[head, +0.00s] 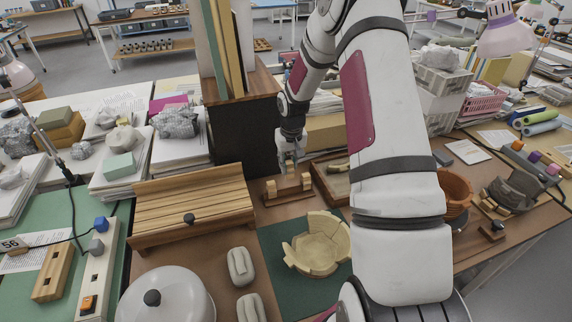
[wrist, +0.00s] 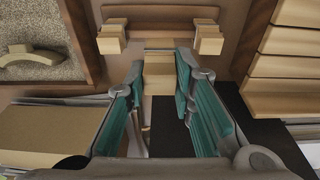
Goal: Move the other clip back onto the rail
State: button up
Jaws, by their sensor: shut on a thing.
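My gripper (head: 289,163) points down behind a small brown wooden rail (head: 288,197) in the head view. Two pale tan clips stand on the rail, a left one (head: 270,187) and a right one (head: 306,181). In the wrist view the teal fingers of my gripper (wrist: 158,88) are shut on a tan block-shaped clip (wrist: 158,72). The rail shows just past the fingertips with a clip near each end, one at left (wrist: 112,40) and one at right (wrist: 209,40). The held clip lines up with the gap between them; whether it touches the rail I cannot tell.
A slatted wooden rack (head: 190,205) stands left of the rail. A sand tray (wrist: 96,62) with a curved sherd (wrist: 30,56) lies on the other side. A partly rebuilt tan bowl (head: 318,246) sits on a green mat (head: 280,275) in front. A dark box (head: 240,135) stands behind.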

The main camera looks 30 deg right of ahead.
jog(key=b, duration=0.2)
send_over(289, 186)
jog(key=shift+f, duration=2.15)
jog(key=shift+f+b, duration=0.35)
jog(key=shift+f, duration=1.15)
dwell(0.9)
jog(key=o, duration=0.8)
jog(key=r, duration=0.4)
jog(key=s+r, duration=0.1)
jog(key=r, duration=0.7)
jog(key=shift+s+a, duration=0.35)
